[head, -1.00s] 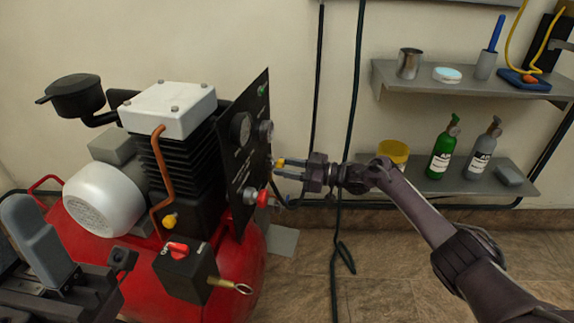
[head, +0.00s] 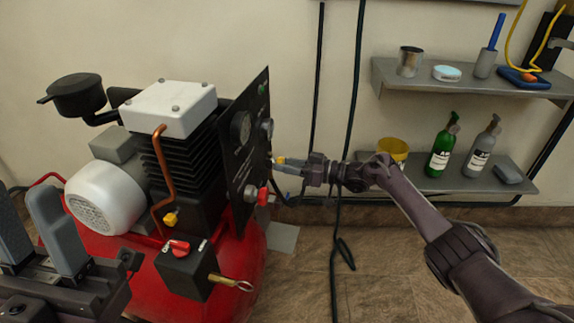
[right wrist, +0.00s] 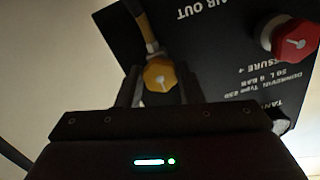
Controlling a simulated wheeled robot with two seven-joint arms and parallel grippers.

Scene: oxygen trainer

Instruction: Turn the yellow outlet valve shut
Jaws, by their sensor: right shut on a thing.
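The yellow outlet valve (head: 281,160) sticks out from the right side of the compressor's black panel (head: 243,150). In the right wrist view the yellow knob (right wrist: 159,75) sits between the two fingers, below the "AIR OUT" lettering. My right gripper (head: 280,164) is shut on this knob, coming from the right. Its fingers partly cover the valve in the head view, and the stem shows behind it in the wrist view. My left gripper (head: 26,212) is at the lower left, its two grey fingers apart with nothing seen between them.
A red knob (head: 262,197) sits low on the panel; it also shows in the wrist view (right wrist: 290,38). A black box (head: 187,271) with a red switch stands in front. Dark hoses (head: 355,80) hang behind my right gripper. Shelves (head: 470,84) hold bottles and cups.

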